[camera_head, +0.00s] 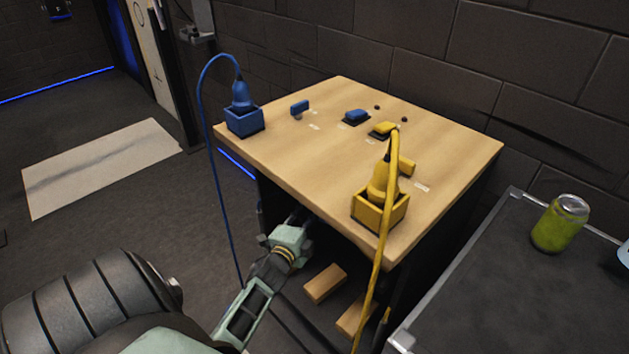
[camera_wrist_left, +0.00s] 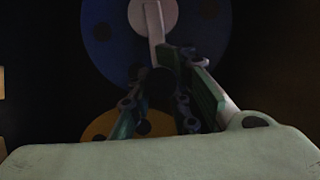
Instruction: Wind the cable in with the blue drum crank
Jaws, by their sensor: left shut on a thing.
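My left gripper (camera_head: 297,218) reaches under the front edge of the wooden table, where the table hides its fingertips in the head view. In the left wrist view its fingers (camera_wrist_left: 177,58) are shut at the lower end of the pale crank arm (camera_wrist_left: 154,22) of the blue drum (camera_wrist_left: 103,22). The grip itself is dark and partly hidden by the fingers. A yellow drum (camera_wrist_left: 101,125) shows partly below. The blue cable (camera_head: 213,130) runs from a blue plug in a blue box (camera_head: 245,122) and hangs down left of the table. My right gripper is not in view.
The wooden table top (camera_head: 300,150) carries a yellow box (camera_head: 378,210) with a yellow plug and cable (camera_head: 378,265), plus blue and yellow buttons. Wooden blocks (camera_head: 325,282) lie below, right of my gripper. A grey side table (camera_head: 500,290) with a green can (camera_head: 560,225) stands right.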

